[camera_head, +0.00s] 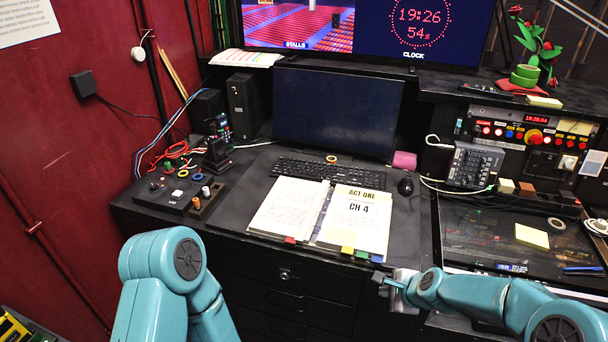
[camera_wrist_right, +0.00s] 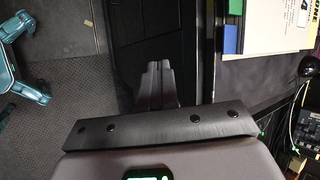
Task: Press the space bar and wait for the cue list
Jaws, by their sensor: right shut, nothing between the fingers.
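The black keyboard (camera_head: 300,169) lies on the desk in front of the dark monitor (camera_head: 337,112). Its space bar is too small to make out, and the open script binder (camera_head: 286,207) lies close in front of the keys. The monitor's screen is blank, with no list on it. My right gripper (camera_head: 379,279) is shut and empty, low at the desk's front edge, well short of the keyboard. Its closed fingers also show in the right wrist view (camera_wrist_right: 158,72), beside the binder's coloured tabs. My left arm shows at lower left, but its gripper is out of view.
A black mouse (camera_head: 405,187) and a pink block (camera_head: 404,160) sit right of the keyboard. A button box (camera_head: 170,190) with coloured knobs stands at left. A clock screen (camera_head: 420,30) hangs above.

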